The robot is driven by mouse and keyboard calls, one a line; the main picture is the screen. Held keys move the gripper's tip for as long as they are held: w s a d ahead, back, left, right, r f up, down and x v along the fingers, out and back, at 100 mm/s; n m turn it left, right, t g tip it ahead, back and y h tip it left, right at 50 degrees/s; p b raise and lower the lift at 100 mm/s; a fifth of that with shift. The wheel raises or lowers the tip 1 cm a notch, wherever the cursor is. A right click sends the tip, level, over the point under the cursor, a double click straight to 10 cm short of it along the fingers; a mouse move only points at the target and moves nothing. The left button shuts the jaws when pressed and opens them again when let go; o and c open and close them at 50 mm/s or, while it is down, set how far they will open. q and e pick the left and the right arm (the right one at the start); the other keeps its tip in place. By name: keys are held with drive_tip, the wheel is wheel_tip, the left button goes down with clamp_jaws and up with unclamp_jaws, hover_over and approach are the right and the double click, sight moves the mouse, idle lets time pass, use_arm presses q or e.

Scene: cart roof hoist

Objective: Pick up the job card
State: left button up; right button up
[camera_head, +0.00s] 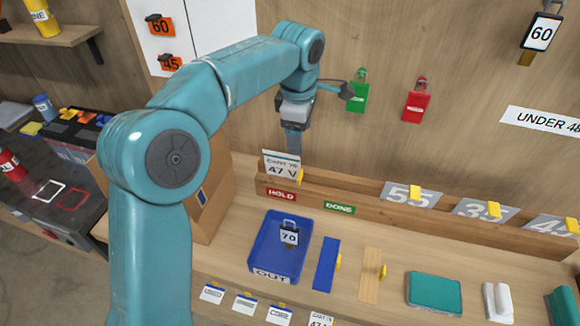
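The job card (281,167) is white with a dark green top strip and reads "CART 75" and "47 V". It stands upright at the left end of the wooden rack (365,205), above the red HOLD label (281,195). A yellow tab (299,176) shows at its right edge. My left gripper (293,147) points down at the card's top edge. Its fingertips overlap the card in the picture, and I cannot tell whether they are apart or closed on it. My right gripper is not in view.
A blue OUT tray (256,245) holds a tag marked 70 (289,236). Green (357,97) and red (416,106) lockout tags hang on the wall. A cardboard box (208,203) stands left of the rack.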

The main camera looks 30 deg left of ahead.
use_arm(q)
wheel_tip(320, 180, down, 4)
drive_tip(key=r, duration=0.1)
hover_over(300, 174)
drive_tip(key=s, duration=0.1)
wheel_tip(300, 174, down, 6)
drive_tip(key=shift+d, duration=0.15)
drive_tip(key=shift+s+f+p, duration=0.15)
drive_tip(key=shift+f+p, duration=0.15)
drive_tip(key=shift+f, duration=0.1)
drive_tip(key=shift+s+f, duration=0.1)
drive_tip(key=shift+s, duration=0.05)
drive_tip(key=shift+f, duration=0.3)
drive_tip(key=f, duration=0.1)
drive_tip(key=w+f+p, duration=0.1)
drive_tip(key=f, duration=0.2)
drive_tip(key=shift+w+f+p, duration=0.1)
drive_tip(key=shift+w+p, duration=0.15)
drive_tip(key=shift+p, duration=0.15)
drive_tip(key=shift+f, duration=0.25)
drive_tip(key=shift+s+a, duration=0.2)
drive_tip(key=shift+s, duration=0.05)
drive_tip(key=shift+w+d, duration=0.1)
drive_tip(key=shift+w, duration=0.1)
drive_tip(key=c, duration=1.1)
